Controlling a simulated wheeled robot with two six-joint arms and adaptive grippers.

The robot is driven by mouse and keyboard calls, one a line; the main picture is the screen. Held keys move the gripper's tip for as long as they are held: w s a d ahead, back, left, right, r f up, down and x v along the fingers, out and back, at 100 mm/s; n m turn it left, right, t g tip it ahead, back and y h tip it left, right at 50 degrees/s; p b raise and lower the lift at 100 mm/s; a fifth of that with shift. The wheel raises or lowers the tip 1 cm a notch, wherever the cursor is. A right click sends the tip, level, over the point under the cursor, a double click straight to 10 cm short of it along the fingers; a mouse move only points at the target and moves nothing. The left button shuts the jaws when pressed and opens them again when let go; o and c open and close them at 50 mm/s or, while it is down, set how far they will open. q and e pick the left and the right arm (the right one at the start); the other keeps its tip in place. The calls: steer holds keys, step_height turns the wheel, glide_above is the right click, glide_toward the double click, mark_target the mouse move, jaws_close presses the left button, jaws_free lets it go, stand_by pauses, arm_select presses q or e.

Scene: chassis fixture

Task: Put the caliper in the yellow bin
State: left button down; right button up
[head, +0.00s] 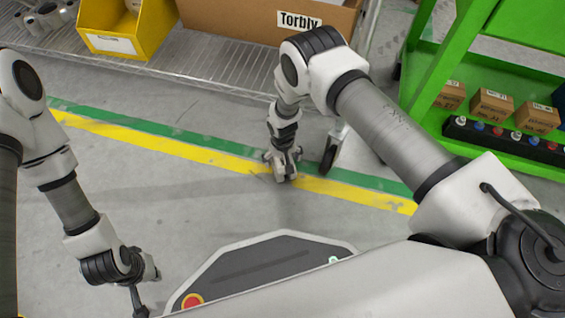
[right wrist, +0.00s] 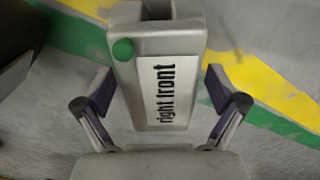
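The yellow bin (head: 158,30) sits at the top left in the head view, on a wire shelf, with a white label on its front. In the right wrist view a grey caliper (right wrist: 128,75) marked "right front", with a green dot, lies between the two fingers of my right gripper (right wrist: 160,90). In the head view my right gripper (head: 284,165) hangs over the floor stripes, to the right of and nearer than the bin; the caliper is hard to make out there. My left gripper (head: 143,285) points down at the lower left, its fingers unclear.
A cardboard box (head: 240,18) marked "Torbly" stands right of the bin. Grey metal parts (head: 48,16) lie left of it. The wire shelf (head: 190,65) has a bare front strip. A green rack (head: 430,85) with small boxes stands right. Open floor lies before the shelf.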

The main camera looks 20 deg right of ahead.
jaws_close()
steer(key=shift+r, duration=0.2)
